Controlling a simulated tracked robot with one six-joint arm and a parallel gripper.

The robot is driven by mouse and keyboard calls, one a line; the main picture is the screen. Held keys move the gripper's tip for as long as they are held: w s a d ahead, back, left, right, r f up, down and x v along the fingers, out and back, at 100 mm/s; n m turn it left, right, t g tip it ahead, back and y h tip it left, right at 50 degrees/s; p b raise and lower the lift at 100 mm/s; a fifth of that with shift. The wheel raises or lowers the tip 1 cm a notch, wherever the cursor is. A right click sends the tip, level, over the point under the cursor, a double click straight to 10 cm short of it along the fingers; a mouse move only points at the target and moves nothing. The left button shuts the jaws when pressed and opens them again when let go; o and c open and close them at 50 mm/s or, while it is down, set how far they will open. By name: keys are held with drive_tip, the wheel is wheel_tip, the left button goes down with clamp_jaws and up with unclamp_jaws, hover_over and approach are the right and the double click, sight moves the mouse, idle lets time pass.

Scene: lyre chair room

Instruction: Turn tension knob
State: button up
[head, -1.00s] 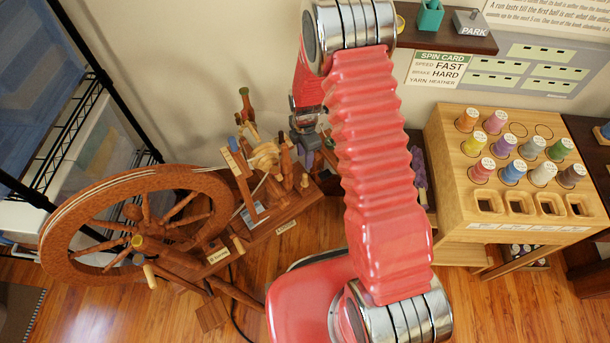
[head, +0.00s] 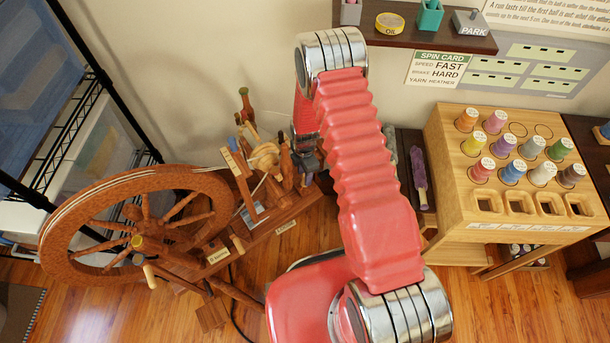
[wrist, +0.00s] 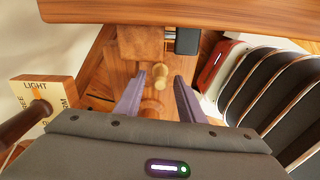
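In the wrist view, a small pale turned wooden knob (wrist: 160,71) shows between the tips of my gripper's two purple fingers. My gripper (wrist: 158,78) is open, with a gap on both sides of the knob; I cannot tell how far beyond the fingertips it lies. In the head view, the spinning wheel (head: 222,197) stands at the left with its upright posts and bobbin to the right of the wheel. My gripper is mostly hidden behind my red arm there, near these posts. Which part there is the same knob is unclear.
A wooden block (wrist: 45,100) with a dark rod and the word LIGHT stands left of my gripper. A spin card (head: 440,69) reads speed FAST, brake HARD, yarn HEATHER. A spool stand (head: 450,130) is at the right; a wall shelf (head: 400,33) holds an oil tin.

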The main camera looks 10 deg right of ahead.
drive_tip(key=shift+f, duration=0.45)
drive_tip(key=shift+c, duration=0.6)
clamp_jaws()
